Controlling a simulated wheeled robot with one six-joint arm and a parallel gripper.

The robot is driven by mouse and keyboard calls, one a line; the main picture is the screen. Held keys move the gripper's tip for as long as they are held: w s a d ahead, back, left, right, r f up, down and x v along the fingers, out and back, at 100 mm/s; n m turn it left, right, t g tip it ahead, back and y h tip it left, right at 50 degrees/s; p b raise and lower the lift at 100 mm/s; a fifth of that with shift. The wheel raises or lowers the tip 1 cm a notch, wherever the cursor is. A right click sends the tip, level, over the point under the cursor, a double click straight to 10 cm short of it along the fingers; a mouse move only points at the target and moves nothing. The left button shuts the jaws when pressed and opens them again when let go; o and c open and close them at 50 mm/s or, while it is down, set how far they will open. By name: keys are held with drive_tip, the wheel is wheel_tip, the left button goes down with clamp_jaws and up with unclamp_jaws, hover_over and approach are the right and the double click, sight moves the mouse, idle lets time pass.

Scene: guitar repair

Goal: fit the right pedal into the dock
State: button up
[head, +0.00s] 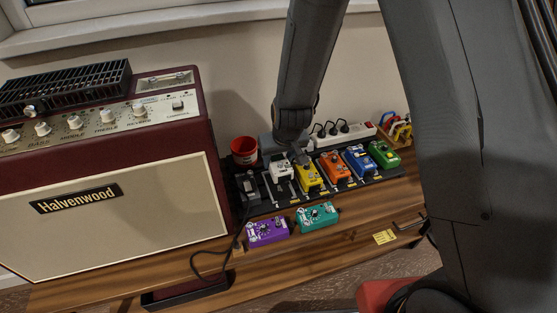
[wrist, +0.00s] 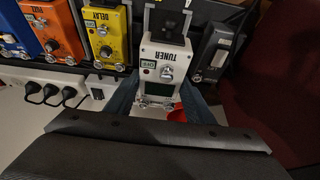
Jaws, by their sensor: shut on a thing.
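My gripper (wrist: 162,88) is shut on a white pedal marked TUNER (wrist: 165,57), with one blue-grey finger on each side of it in the wrist view. In the head view the white pedal (head: 280,166) is under the end of my arm, at the left part of the black pedalboard (head: 273,209). I cannot tell whether it rests fully on the board. A purple pedal (head: 267,232) and a teal pedal (head: 317,216) lie on the wooden bench in front of the board. A black dock-like block (wrist: 168,23) is beyond the tuner's far end in the wrist view.
Yellow (head: 308,176), orange (head: 335,167), blue (head: 359,159) and green (head: 383,154) pedals stand to the right of the white one. A dark pedal (head: 248,186) is to its left. A red cup (head: 244,150), power strip (head: 342,133) and amplifier (head: 120,210) are close by.

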drive_tip(key=shift+f, duration=0.15)
wheel_tip(320, 180, down, 5)
drive_tip(key=b, duration=0.5)
drive_tip(key=shift+f+b, duration=0.5)
drive_tip(key=shift+f, duration=0.6)
idle(1.7)
drive_tip(key=o, duration=1.8)
drive_tip(key=shift+s, duration=0.1)
drive_tip(key=shift+r, duration=0.1)
drive_tip(key=shift+r+p, duration=3.7)
drive_tip(key=shift+r, duration=0.2)
